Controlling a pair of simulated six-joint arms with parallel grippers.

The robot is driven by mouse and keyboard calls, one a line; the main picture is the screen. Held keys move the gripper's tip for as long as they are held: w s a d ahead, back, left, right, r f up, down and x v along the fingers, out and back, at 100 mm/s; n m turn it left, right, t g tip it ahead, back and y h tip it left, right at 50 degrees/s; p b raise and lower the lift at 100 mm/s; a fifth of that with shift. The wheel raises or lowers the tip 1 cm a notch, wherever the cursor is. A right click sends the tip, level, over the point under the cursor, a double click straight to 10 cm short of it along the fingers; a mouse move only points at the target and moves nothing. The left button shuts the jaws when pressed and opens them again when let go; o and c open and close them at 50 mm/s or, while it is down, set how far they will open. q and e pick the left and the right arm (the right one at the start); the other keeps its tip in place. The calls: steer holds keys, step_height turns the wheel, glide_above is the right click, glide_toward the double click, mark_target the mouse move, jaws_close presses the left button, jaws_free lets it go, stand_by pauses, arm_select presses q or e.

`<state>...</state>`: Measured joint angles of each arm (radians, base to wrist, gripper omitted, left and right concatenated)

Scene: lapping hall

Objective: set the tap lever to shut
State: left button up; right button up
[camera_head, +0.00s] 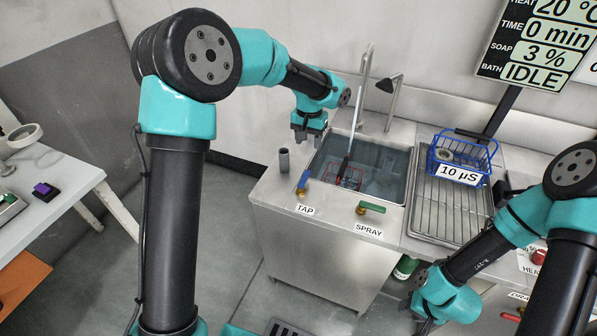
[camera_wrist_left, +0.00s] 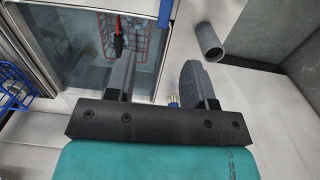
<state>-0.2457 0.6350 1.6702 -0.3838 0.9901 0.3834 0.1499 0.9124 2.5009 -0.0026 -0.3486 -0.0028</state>
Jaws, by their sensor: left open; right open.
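The tap lever (camera_head: 303,180) has a blue handle on a brass fitting, on the sink's front edge above the TAP label (camera_head: 304,209). Its handle slants up and away from the label. My right gripper (camera_head: 424,325) is low at the bottom edge, open, fingertips partly hidden.
A green spray lever (camera_head: 370,207) sits right of the tap lever. A grey cup or tube (camera_head: 284,161) stands left. The sink (camera_head: 385,160) holds liquid and a red basket (camera_head: 344,176); a pale streak falls from the spout (camera_head: 366,65). A blue basket (camera_head: 462,152) stands right.

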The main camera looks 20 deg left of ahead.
mark_target(306, 174)
arm_select(q)
steer(key=shift+w+a+r, duration=0.2)
steer(key=shift+w+r, duration=0.1)
steer(key=shift+r, duration=0.3)
steer(key=shift+w+a+r, duration=0.15)
steer(key=shift+w+r, duration=0.1)
steer(key=shift+r, duration=0.35)
steer(key=shift+f, duration=0.1)
step_height(306, 174, down, 17)
steer(key=shift+f, duration=0.15)
jaws_close()
